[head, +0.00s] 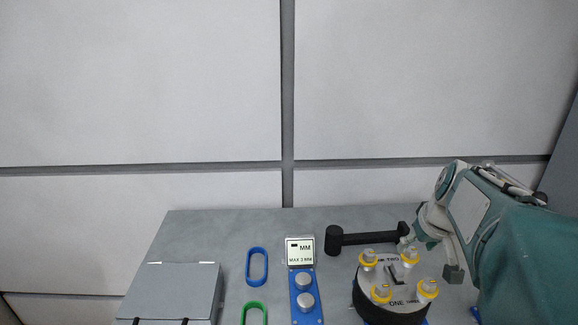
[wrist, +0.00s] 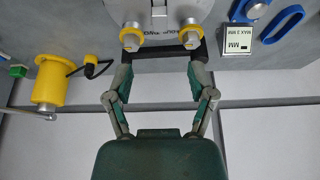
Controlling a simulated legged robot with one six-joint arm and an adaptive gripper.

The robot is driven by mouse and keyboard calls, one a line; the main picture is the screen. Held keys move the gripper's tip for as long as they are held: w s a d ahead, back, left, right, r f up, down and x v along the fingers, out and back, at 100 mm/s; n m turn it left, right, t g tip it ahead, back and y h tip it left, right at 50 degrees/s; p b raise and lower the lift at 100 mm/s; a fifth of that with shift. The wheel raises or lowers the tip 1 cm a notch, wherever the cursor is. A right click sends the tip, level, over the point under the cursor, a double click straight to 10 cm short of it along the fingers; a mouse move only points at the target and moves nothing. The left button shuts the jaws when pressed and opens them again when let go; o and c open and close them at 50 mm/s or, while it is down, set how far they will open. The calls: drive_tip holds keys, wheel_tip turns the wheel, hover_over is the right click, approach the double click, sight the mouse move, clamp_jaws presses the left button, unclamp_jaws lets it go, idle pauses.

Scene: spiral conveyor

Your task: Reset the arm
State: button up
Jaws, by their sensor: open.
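My teal arm (head: 520,240) comes in from the right in the head view, bent down over the right part of the table. My gripper (head: 430,255) is over the table beside the round device with yellow-ringed posts (head: 392,290). In the wrist view my gripper (wrist: 161,75) has its two fingers spread wide apart, with nothing held between them. The round device also shows past the fingertips in the wrist view (wrist: 160,22), partly cut off by the frame edge. I cannot tell whether a finger touches anything.
A black hammer (head: 365,239) lies behind the device. A gauge block (head: 300,250), blue plate with knobs (head: 306,312), blue ring (head: 257,266), green ring (head: 254,307) and grey box (head: 170,290) are left. The wrist view shows a yellow cylinder (wrist: 48,82). White wall panels (head: 140,80) stand behind.

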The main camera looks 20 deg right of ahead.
drive_tip(key=s+a+n, duration=0.1)
drive_tip(key=s+a, duration=0.2)
drive_tip(key=a, duration=0.4)
drive_tip(key=s+a+f+n, duration=0.1)
drive_tip(key=s+a, duration=0.2)
drive_tip(key=a, duration=0.5)
drive_tip(key=s+a+f+t+y, duration=0.1)
drive_tip(key=s+a, duration=0.2)
drive_tip(key=a, duration=0.4)
drive_tip(key=shift+s+a+n, duration=0.35)
drive_tip(key=shift+n, duration=0.05)
drive_tip(key=shift+a+r, duration=0.1)
